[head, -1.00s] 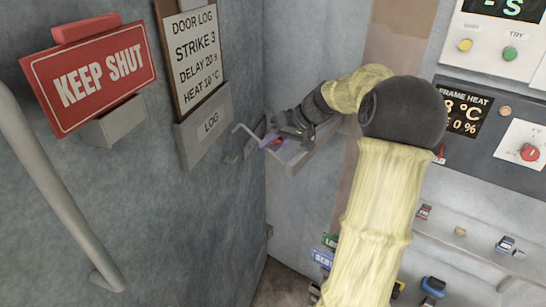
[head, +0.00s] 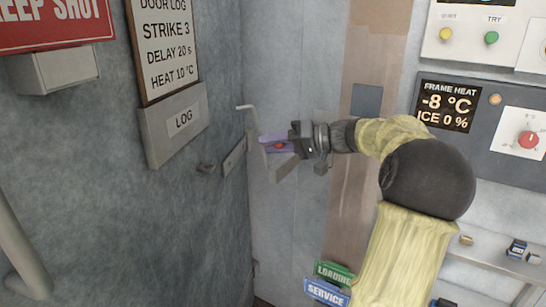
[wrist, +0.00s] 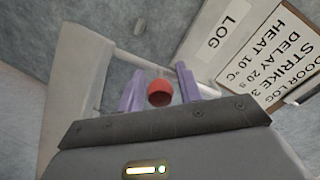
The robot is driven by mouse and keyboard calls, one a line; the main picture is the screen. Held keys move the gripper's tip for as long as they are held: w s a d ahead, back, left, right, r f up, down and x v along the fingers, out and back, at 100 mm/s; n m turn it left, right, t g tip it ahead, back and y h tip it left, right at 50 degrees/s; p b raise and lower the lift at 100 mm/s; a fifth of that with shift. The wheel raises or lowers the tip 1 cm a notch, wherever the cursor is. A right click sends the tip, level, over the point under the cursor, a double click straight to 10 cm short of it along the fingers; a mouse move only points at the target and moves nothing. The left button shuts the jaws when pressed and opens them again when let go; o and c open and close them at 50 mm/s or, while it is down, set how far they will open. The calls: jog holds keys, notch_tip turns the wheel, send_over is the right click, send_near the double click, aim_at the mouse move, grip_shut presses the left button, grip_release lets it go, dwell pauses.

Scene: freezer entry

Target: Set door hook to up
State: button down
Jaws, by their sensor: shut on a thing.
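The door hook (head: 257,125) is a thin grey bent rod near the door's edge in the head view. It stands steeply upright, slightly tilted, with its bent tip at the top pointing left. A red knob (head: 280,146) shows between the purple fingers of my gripper (head: 268,144). My gripper is shut on the hook, reaching in from the right. In the wrist view the red knob (wrist: 159,92) sits between the fingers (wrist: 158,78), and the pale rod (wrist: 145,63) crosses beyond them. The hook's lower end is partly hidden by the gripper.
The grey door carries a log board (head: 168,45), a LOG holder (head: 180,125), a red KEEP SHUT sign (head: 50,22) and a long handle (head: 20,255). A small catch plate (head: 234,157) is beside the hook. A control panel (head: 480,115) is on the right wall.

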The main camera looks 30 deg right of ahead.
jog(key=shift+s+d+b, duration=0.1)
jog(key=shift+s+b, duration=0.05)
jog(key=shift+b, duration=0.15)
jog(key=c, duration=1.2)
grip_release()
jog(key=v, duration=0.5)
jog(key=b+v, duration=0.1)
jog(key=v, duration=0.5)
jog(key=f+v, duration=0.1)
jog(key=v, duration=0.5)
jog(key=shift+s+d, duration=0.25)
jog(key=shift+w, duration=0.1)
